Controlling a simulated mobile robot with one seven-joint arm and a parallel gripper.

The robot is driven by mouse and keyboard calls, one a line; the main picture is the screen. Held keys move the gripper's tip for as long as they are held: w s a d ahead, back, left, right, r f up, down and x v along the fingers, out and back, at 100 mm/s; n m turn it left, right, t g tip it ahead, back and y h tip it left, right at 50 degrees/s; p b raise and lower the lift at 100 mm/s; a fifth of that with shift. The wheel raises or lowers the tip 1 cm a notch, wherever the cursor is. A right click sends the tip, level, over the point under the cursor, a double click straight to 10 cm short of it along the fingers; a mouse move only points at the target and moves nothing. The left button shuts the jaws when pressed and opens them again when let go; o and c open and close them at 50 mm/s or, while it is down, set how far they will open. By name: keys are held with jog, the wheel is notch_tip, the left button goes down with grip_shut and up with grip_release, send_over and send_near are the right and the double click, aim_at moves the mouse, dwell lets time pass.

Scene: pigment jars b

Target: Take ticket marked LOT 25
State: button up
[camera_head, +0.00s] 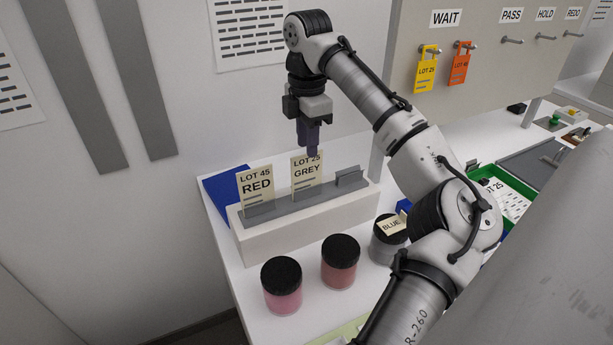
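A cream ticket marked LOT 25 GREY (306,180) stands upright in a slot of the grey rack (270,211) on a white block. My gripper (311,150) points down at the ticket's top edge, and its fingertips overlap part of the LOT 25 line. The fingers are seen edge-on, so I cannot tell whether they are open, shut or touching the ticket. A second cream ticket, LOT 45 RED (256,186), stands in the rack to the left. A yellow tag marked LOT 25 (426,75) hangs under the WAIT sign.
An orange tag (459,68) hangs beside the yellow one. Jars with pink (282,295) and reddish (340,270) contents stand before the rack, near a jar labelled BLUE (385,245). A green tray (520,184) holds a LOT 25 sheet at right, partly hidden by my arm.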

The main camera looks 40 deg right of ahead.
aim_at(306, 171)
jog(key=shift+w+f, duration=0.1)
jog(key=shift+f, duration=0.8)
notch_tip(306, 171, down, 5)
jog(key=b, duration=0.6)
jog(key=shift+f, duration=0.1)
jog(key=shift+c, duration=0.4)
grip_shut()
